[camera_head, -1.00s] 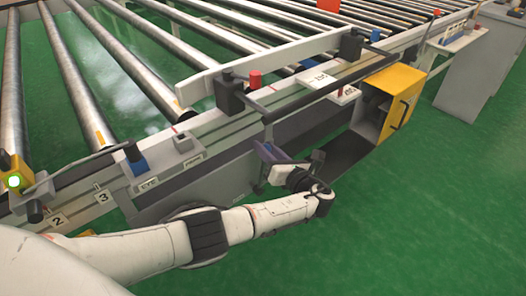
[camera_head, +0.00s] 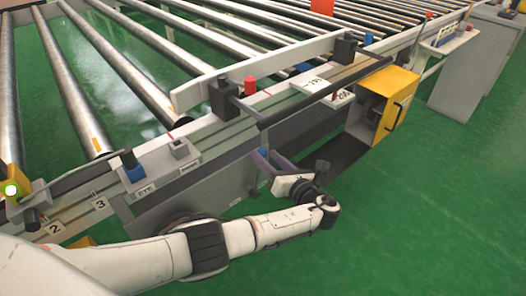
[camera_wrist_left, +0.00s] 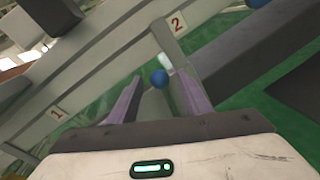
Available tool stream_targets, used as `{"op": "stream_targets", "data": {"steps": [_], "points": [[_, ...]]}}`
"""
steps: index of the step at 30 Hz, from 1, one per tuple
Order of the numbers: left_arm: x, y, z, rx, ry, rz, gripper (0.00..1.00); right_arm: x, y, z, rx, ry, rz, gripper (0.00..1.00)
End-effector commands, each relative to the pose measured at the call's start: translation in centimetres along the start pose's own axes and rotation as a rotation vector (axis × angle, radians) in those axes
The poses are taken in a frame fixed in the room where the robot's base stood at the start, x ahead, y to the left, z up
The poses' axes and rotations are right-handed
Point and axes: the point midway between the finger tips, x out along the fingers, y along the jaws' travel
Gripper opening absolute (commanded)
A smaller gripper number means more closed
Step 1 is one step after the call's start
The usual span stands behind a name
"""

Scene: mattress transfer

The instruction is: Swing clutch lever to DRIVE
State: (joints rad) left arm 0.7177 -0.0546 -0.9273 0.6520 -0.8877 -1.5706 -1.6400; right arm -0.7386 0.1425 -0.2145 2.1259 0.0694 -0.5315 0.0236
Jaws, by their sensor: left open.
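My left gripper (camera_head: 271,157) is low beside the front face of the conveyor frame, its two purple fingers spread open. In the left wrist view the open gripper (camera_wrist_left: 159,88) points at a round blue knob (camera_wrist_left: 159,77) on a short pale stem, which appears between the fingertips. I cannot tell whether the fingers touch it. This knob looks like a lever end, but no DRIVE mark is readable. In the head view a bit of blue at the fingertips may be the same knob. My right gripper is not in view.
The roller conveyor (camera_head: 205,85) fills the back. A long black bar (camera_head: 325,93) runs above its front rail. An open yellow box (camera_head: 389,100) sticks out to the right of my gripper. Green floor is clear at right.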

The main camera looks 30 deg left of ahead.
Motion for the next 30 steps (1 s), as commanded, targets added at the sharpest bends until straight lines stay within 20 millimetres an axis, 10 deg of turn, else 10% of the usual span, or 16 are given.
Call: {"op": "stream_targets", "data": {"steps": [10,22,26,30], "points": [[-6.3,0.0,0.1,-0.001,0.001,-0.002,0.44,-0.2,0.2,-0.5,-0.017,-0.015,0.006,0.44],[-7.3,0.0,0.0,0.000,-0.001,0.000,0.44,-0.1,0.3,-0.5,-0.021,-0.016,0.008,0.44],[-7.4,-0.3,-0.8,-0.024,0.022,-0.021,0.24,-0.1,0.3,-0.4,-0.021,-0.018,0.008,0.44],[-8.8,-1.9,-6.1,-0.222,0.183,-0.143,0.01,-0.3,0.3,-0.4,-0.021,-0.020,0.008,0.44]]}}
